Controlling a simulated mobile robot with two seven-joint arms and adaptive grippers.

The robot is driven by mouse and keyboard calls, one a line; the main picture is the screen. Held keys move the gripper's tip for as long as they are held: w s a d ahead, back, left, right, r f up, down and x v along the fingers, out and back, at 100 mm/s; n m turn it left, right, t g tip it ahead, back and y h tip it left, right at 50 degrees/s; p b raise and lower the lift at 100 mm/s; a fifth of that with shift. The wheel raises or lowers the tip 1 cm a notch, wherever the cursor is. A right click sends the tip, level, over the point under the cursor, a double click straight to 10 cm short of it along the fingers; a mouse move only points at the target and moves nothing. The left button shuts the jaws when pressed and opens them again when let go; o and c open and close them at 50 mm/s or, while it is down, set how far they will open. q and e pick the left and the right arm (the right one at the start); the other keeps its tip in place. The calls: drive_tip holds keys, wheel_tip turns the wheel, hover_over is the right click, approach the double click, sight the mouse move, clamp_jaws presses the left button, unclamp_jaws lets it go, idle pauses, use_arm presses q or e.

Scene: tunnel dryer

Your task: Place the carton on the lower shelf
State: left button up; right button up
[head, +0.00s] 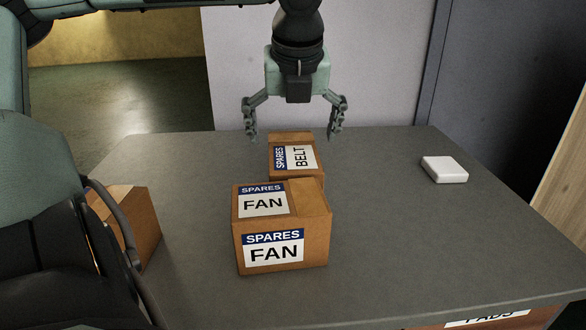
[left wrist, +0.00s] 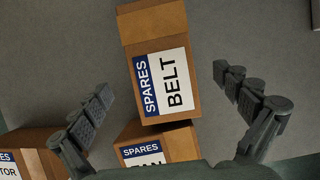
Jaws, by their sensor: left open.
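A brown carton labelled SPARES BELT (head: 310,173) stands on the grey table, toward its far side. In the left wrist view the same BELT carton (left wrist: 150,25) lies between the finger lines, with its label facing the camera. My left gripper (head: 294,137) is open and empty, pointing down over the BELT carton, its fingers spread to either side and apart from it. A second carton, labelled SPARES FAN (head: 315,245), stands just in front of the BELT carton and hides its lower front. My right gripper is not in view.
Another carton (head: 145,222) stands at the table's left, partly behind my arm. A small white box (head: 444,169) lies at the right. A carton labelled PADS (head: 530,318) shows below the table's front edge. The table's right half (head: 420,235) is mostly clear.

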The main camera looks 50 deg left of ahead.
sight(293, 149)
use_arm(q)
drive_tip(key=x, duration=0.5)
drive_tip(key=shift+w+a+r+p, duration=0.15)
drive_tip(key=shift+w+a+p, duration=0.05)
drive_tip(key=shift+p, duration=0.2)
drive_tip(key=c, duration=1.8)
drive_tip(key=shift+r, duration=0.1)
drive_tip(key=shift+c, duration=0.9)
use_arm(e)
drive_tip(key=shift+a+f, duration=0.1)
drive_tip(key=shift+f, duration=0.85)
use_arm(q)
wheel_tip(293, 149, up, 18)
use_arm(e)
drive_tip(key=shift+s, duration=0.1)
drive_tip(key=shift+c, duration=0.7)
